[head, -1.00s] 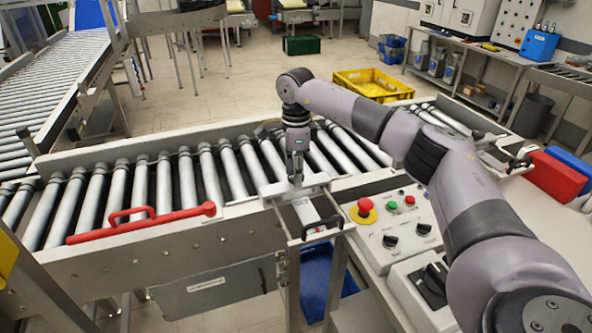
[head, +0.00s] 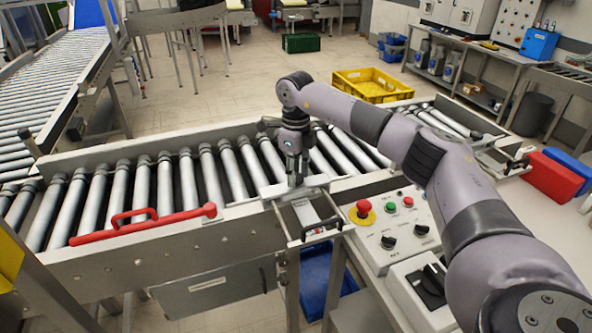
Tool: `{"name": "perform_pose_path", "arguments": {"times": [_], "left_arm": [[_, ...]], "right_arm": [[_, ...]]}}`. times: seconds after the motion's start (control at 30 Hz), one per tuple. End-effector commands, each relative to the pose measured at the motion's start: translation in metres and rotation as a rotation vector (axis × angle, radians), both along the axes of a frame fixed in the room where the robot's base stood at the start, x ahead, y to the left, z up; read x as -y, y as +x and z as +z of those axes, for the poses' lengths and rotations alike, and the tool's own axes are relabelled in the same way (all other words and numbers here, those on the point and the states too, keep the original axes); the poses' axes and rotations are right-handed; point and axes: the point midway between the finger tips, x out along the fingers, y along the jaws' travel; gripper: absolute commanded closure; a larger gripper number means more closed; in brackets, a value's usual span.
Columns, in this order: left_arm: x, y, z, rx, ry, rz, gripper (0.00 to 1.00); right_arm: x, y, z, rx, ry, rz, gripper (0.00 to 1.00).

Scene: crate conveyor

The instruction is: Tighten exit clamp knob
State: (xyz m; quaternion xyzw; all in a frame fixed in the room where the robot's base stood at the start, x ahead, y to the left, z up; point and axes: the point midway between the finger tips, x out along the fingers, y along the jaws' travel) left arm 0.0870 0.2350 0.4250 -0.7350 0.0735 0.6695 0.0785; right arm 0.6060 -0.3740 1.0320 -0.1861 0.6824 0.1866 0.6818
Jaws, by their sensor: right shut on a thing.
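My right gripper (head: 295,180) points straight down over the light metal clamp bracket (head: 316,181) on the near rail of the roller conveyor (head: 228,172). Its fingers are shut on the clamp knob on this bracket. The knob is almost wholly hidden by the fingertips, so its shape and how tight it sits cannot be told. My left gripper is not in view.
A red handle (head: 143,223) lies along the near rail to the left. Right of the clamp is a control panel with a red emergency button (head: 363,208) and black dials. A black handle (head: 323,228) sits just in front. A yellow crate (head: 372,84) stands behind on the floor.

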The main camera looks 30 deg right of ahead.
Motion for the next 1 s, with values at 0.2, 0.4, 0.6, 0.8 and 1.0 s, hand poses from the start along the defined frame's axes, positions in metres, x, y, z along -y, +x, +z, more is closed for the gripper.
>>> {"name": "perform_pose_path", "arguments": {"times": [0.2, 0.4, 0.6, 0.8, 1.0], "left_arm": [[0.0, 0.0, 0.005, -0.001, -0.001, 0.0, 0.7], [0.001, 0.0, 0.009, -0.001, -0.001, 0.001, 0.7], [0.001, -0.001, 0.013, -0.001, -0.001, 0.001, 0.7], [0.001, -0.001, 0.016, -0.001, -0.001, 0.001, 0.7], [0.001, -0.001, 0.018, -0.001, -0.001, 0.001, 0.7]], "right_arm": [[0.0, 0.001, 0.002, 0.003, 0.0, -0.207, 0.94], [0.0, 0.001, 0.002, 0.004, 0.001, -0.397, 0.94], [0.0, 0.001, 0.002, 0.004, 0.001, -0.583, 0.94], [0.0, 0.001, 0.003, 0.004, 0.001, -0.748, 0.94], [0.0, 0.001, 0.002, 0.004, 0.001, -0.872, 0.94]]}}
